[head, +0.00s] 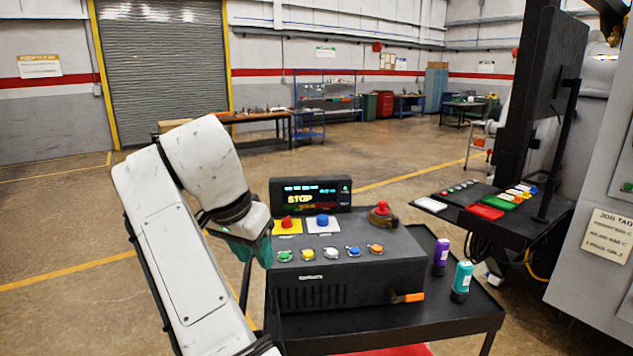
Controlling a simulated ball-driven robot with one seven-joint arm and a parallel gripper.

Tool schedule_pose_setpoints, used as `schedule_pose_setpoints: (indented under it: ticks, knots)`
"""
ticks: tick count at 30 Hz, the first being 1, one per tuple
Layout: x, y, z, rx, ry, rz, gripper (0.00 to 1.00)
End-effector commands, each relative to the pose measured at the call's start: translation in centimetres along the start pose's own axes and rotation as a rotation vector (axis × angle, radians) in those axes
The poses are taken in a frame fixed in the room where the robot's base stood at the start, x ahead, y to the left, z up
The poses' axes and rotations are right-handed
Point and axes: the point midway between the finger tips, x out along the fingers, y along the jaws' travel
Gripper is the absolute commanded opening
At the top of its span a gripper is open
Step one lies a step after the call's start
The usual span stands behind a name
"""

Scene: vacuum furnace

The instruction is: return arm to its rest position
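My white arm rises from the bottom left of the head view and bends over at the top. Its end points down and to the right, close to the left side of a dark control box (350,268). My gripper (262,252) shows only as a small teal part beside the box's upper left edge. Its fingertips are hidden, so I cannot tell whether it is open or holds anything. I cannot tell whether it touches the box.
The control box carries several coloured buttons and a display (311,195) reading STOP. It stands on a black cart (455,318). A purple bottle (440,257) and a teal bottle (461,280) stand to its right. A furnace console (500,205) is farther right. Open floor (60,240) lies left.

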Motion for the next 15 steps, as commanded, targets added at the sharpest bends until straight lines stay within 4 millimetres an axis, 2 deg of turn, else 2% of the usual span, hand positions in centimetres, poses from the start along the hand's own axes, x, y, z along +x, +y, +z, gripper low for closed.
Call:
schedule_pose_setpoints:
  ticks: [2,10,15]
  knots:
    - [0.0,0.0,0.0,0.0,0.0,0.0,0.37]
    - [3.6,1.5,0.7,-0.026,-0.019,0.002,0.37]
    - [6.6,3.1,1.3,-0.047,-0.036,0.004,0.37]
